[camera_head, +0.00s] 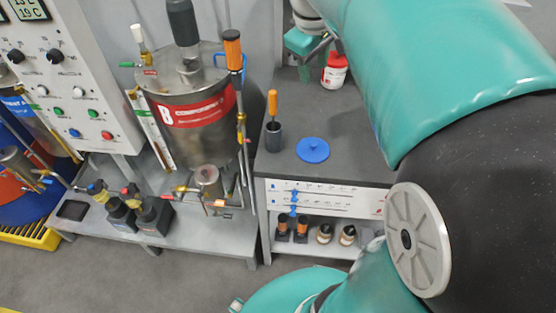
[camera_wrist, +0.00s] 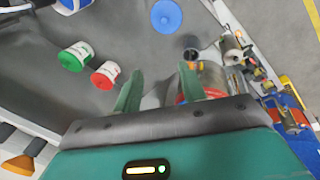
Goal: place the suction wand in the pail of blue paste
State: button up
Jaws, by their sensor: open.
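A long wand with an orange handle (camera_head: 232,50) stands upright against the steel tank in the head view and looks like the suction wand. A flat blue disc with a knob (camera_head: 312,149), seemingly a lid, lies on the grey bench; it also shows in the wrist view (camera_wrist: 166,17). A white pail (camera_wrist: 72,4) is cut off at the top of the wrist view; whether it holds blue paste cannot be told. My gripper (camera_wrist: 158,85) is open, with nothing seen between its fingers. In the head view it is above the back of the bench, partly hidden by my arm.
The steel tank (camera_head: 190,135) with a red label stands left of the bench (camera_head: 340,125). A dark cup (camera_head: 273,136) holds an orange-handled tool. White pails with green (camera_wrist: 75,56) and red (camera_wrist: 105,75) tops stand close together. The bench front has free room.

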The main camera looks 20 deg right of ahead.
jog(key=s+a+f+m+t+y, duration=0.1)
jog(key=s+a+f+m, duration=0.1)
jog(key=s+a+f, duration=0.2)
jog(key=s+a+f+m+t+y, duration=0.1)
jog(key=s+a+f, duration=0.3)
jog(key=s+a, duration=0.6)
jog(key=shift+s+a+m+t, duration=0.35)
jog(key=shift+m+t, duration=0.25)
jog(key=shift+t, duration=0.1)
jog(key=shift+f, duration=0.1)
jog(key=shift+c, duration=0.5)
jog(key=shift+d, duration=0.3)
